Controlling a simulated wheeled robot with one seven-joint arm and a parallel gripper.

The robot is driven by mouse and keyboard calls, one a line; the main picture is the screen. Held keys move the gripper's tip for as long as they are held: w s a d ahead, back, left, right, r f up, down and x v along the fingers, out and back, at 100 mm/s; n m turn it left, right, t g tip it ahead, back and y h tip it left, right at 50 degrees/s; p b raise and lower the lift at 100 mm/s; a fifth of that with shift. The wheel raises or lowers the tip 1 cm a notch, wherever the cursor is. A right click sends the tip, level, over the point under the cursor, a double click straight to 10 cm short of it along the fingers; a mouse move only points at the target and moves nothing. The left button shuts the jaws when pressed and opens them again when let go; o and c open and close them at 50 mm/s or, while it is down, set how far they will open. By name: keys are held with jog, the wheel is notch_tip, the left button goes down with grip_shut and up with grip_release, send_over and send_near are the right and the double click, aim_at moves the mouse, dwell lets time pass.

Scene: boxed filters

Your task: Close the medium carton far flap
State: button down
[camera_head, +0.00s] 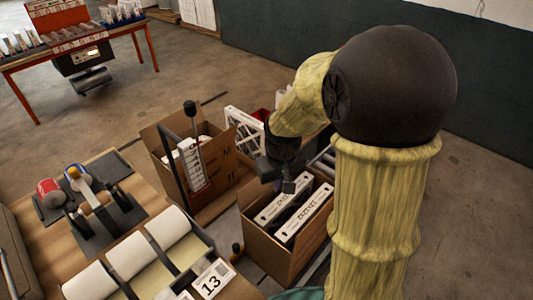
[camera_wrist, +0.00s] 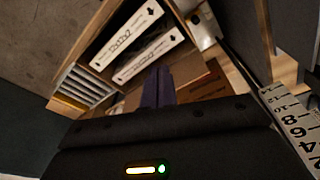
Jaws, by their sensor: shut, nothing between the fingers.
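An open brown carton (camera_head: 227,163) with an "M" printed on its side stands left of centre in the head view, with raised flaps and white items inside. Nearer stands another open brown carton (camera_head: 265,243) holding two white boxed filters (camera_head: 283,205). The filters also show in the wrist view (camera_wrist: 150,55). My gripper (camera_head: 289,187) is shut and empty, pointing down over the far part of the filter-filled carton. In the wrist view its dark fingers (camera_wrist: 158,88) are together beside brown cardboard (camera_wrist: 205,86). I cannot tell whether they touch it. My arm hides part of the nearer carton's right side.
A numbered scale (camera_head: 193,165) and a dark upright lever (camera_head: 190,120) stand by the M carton. Rolls (camera_head: 133,254) and a "13" card (camera_head: 212,280) lie on the near-left bench. A white frame (camera_head: 245,128) stands behind.

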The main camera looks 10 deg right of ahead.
jog(key=w+a+n+g+h+p, duration=0.1)
jog(key=w+n+g+p, duration=0.3)
jog(key=w, duration=2.1)
jog(key=a+n+p, duration=0.1)
jog(key=p, duration=0.2)
jog(key=shift+w+a+f+h, duration=0.15)
jog(key=shift+w+a+h, duration=0.05)
jog(key=shift+a+h, duration=0.15)
jog(key=s+d+f+p, duration=0.4)
jog(key=s+f+p, duration=0.1)
jog(key=f, duration=0.4)
jog(key=shift+s+f+p, duration=0.2)
jog(key=shift+s+p, duration=0.05)
jog(key=shift+p, duration=0.5)
jog(key=shift+a, duration=0.1)
